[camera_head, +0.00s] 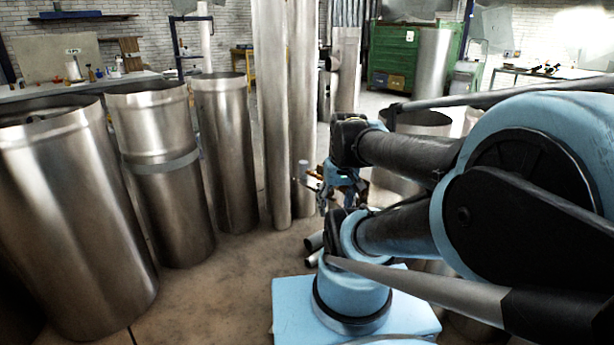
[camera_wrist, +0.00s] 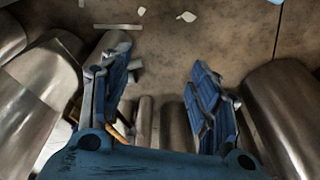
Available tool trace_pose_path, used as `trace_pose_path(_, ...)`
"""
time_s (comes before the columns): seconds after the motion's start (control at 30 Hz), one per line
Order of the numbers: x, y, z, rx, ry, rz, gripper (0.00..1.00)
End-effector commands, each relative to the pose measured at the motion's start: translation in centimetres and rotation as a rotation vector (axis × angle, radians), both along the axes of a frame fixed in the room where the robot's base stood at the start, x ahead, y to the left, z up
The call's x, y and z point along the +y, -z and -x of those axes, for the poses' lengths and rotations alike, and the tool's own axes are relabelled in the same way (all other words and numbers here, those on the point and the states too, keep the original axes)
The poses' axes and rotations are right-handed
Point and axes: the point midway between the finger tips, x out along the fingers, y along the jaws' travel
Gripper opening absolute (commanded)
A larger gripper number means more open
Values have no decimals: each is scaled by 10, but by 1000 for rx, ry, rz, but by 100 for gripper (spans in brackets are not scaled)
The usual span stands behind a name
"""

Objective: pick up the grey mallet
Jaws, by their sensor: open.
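My gripper (camera_head: 335,200) hangs low beyond my arm, near the tall pipes, and is partly covered by my own arm in the head view. In the wrist view its two blue fingers (camera_wrist: 162,65) are spread wide, with nothing held between them. A small tan and grey item (camera_head: 303,167) shows just left of my gripper in the head view. I cannot tell whether it is the grey mallet. In the wrist view a thin orange piece (camera_wrist: 124,130) shows behind the left finger, mostly hidden. I cannot make out the mallet for certain in either view.
Wide metal pipes (camera_head: 70,200) stand upright at the left; tall narrow ones (camera_head: 273,110) stand at the middle. Short pipes (camera_head: 313,242) lie on the floor. A workbench (camera_head: 100,86) stands back left, a green cabinet (camera_head: 398,55) back right. Pale scraps (camera_wrist: 118,27) lie on bare floor.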

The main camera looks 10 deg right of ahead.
Motion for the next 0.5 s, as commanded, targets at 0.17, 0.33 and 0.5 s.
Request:
trace_pose_path(0.17,5,-20,-39,-14,-44,-49,56)
trace_pose_path(0.33,9,-33,-78,-35,-95,-95,56)
trace_pose_path(0.5,10,-43,-121,-62,-145,-138,56)
